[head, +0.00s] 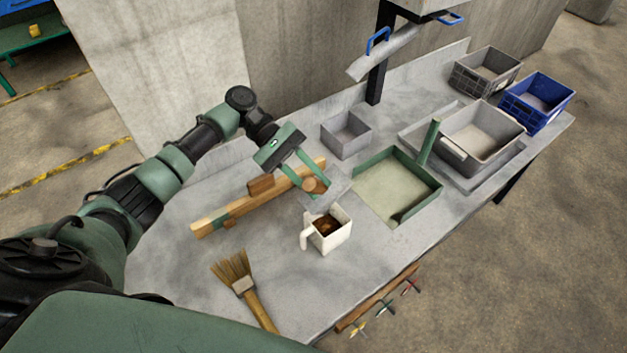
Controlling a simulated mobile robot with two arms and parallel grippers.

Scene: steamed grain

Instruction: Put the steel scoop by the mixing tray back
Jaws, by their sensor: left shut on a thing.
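My left gripper (314,184) is above the bench, over the right end of a notched wooden rack (225,216). Its green fingers are shut on what looks like the steel scoop. A round wooden end shows between the fingertips, and a flat grey metal part (338,187) shows just to the right. The fingers and the rack hide part of it, and I cannot tell whether it touches the rack. A green-rimmed tray (407,216) with a pale inside and an upright green handle lies right of the gripper. My right gripper is not in view.
A white jug (336,238) with brown contents stands just below the gripper. A brush (240,284) lies at the front left. A small grey box (346,134), a grey bin (497,155) and a blue crate (521,118) stand farther back. Bare bench lies left of the jug.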

